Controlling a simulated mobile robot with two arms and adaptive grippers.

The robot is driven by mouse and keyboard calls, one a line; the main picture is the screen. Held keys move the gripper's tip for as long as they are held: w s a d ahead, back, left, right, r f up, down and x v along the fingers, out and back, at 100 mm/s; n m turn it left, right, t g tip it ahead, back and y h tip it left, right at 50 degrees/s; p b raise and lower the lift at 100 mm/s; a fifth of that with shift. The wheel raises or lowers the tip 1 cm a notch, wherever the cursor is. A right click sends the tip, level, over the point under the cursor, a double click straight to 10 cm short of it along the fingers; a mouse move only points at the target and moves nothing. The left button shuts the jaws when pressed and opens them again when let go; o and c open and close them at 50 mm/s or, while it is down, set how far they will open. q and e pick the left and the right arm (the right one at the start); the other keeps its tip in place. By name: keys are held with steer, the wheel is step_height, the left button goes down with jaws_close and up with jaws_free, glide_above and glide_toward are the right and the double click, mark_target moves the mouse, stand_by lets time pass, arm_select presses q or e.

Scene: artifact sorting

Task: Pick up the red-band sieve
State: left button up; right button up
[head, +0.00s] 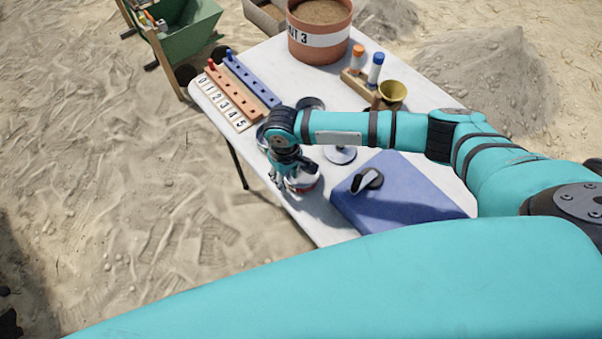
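The sieve (303,183) is a small round whitish-metal piece with a reddish band, near the table's left front edge. My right gripper (287,176) points down at it, with its fingers at or around the sieve's left side. The gripper and wrist hide part of the sieve. I cannot tell whether the fingers touch or grip it. My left gripper is not in view.
A silver disc (340,154) and blue mat (405,202) with a black-handled tool (366,181) lie right of the gripper. Peg racks (236,92), a numbered strip (224,103), a bucket (319,42), a bottle holder (358,84) and a yellow cup (392,93) stand farther back.

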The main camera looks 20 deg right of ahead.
step_height(320, 180, down, 2)
steer(key=shift+f, duration=0.15)
jaws_close()
stand_by(0.3)
